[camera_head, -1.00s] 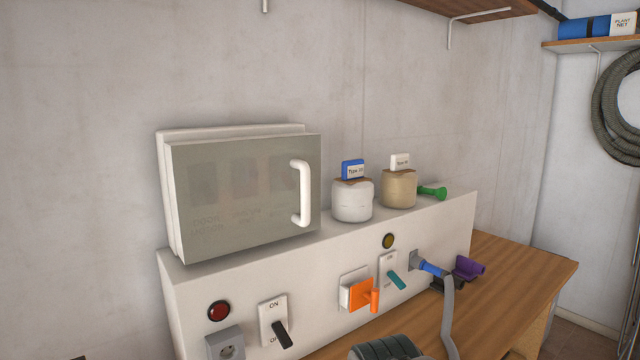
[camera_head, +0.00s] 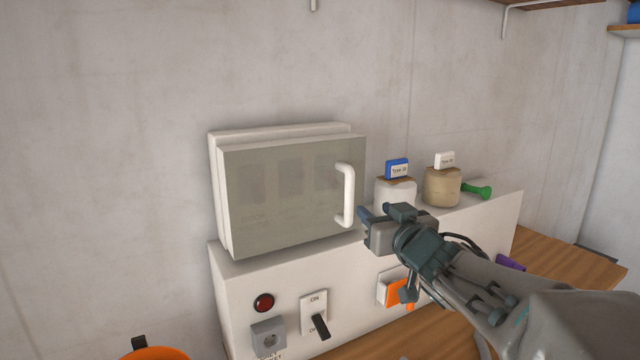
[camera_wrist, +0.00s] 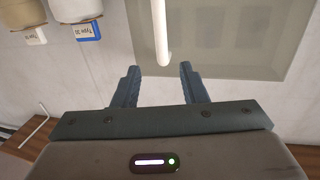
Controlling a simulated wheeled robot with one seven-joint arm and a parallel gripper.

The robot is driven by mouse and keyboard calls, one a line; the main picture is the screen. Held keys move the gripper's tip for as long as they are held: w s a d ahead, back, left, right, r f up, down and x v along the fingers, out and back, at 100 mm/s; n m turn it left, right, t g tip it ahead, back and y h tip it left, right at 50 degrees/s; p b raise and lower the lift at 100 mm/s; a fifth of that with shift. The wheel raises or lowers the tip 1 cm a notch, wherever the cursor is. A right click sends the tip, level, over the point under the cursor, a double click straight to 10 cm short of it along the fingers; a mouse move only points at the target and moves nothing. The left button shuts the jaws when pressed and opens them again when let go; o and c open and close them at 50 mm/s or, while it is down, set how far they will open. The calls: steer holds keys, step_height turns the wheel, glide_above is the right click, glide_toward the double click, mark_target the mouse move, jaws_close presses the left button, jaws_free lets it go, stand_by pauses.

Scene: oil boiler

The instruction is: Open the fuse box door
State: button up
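The fuse box door (camera_head: 280,200) is a grey, see-through panel in a white frame, closed, on top of the white control panel. Its white vertical handle (camera_head: 347,195) is on the door's right side. My gripper (camera_head: 376,218) is just right of the handle's lower end in the head view. In the wrist view, my gripper (camera_wrist: 157,82) has its two dark fingers apart with nothing between them. The handle (camera_wrist: 161,35) shows beyond the fingertips, lined up with the gap between them. The fuse box door (camera_wrist: 225,40) fills the upper right there.
Two jars, one white (camera_head: 397,190) and one tan (camera_head: 442,187), stand right of the fuse box, close behind my gripper. The control panel below carries a red light (camera_head: 263,303), a black switch (camera_head: 319,325) and an orange lever (camera_head: 398,293).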

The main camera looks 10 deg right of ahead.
mark_target(351, 190)
steer(key=w+a, duration=0.1)
steer(key=w, duration=0.3)
steer(key=w+a+p, duration=0.1)
steer(key=w, duration=0.8)
steer(key=shift+w+a+r+p, duration=0.1)
steer(key=shift+w+a+p, duration=0.2)
steer(key=shift+a+p, duration=0.1)
jaws_close()
